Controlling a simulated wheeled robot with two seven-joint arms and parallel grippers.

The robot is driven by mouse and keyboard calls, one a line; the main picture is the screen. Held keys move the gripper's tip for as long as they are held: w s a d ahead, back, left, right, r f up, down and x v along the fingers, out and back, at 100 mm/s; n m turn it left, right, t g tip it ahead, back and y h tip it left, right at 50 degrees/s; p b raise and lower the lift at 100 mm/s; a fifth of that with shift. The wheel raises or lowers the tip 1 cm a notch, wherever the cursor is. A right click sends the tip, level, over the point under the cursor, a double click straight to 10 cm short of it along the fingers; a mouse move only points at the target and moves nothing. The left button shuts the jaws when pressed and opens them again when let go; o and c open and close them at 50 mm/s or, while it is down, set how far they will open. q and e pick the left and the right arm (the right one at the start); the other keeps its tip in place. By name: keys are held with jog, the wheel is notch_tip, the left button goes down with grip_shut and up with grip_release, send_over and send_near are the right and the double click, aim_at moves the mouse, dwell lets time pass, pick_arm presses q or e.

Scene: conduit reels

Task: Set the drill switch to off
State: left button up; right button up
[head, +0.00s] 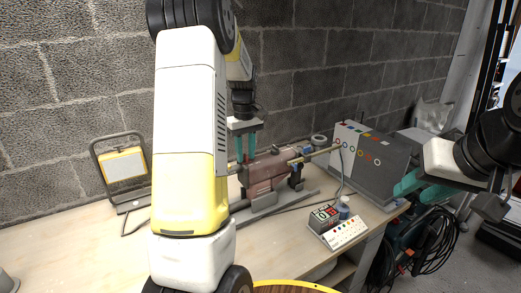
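A brownish-red drill-like machine (265,171) lies in a grey stand on the bench, with a long rod pointing right; I cannot make out a switch on it. My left gripper (246,148) points down just above and behind its left end, its two teal fingers slightly apart with nothing visible between them. I cannot tell whether they touch the machine. My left arm hides part of the bench and the machine's left side. My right gripper (421,187) is at the right edge of the bench, its teal fingers apart and empty.
A work lamp (124,165) stands at left. Cables and equipment (427,240) lie beyond the bench's right edge.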

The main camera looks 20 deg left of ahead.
pick_arm(q)
jog(key=shift+c, duration=0.4)
grip_shut()
dwell(0.9)
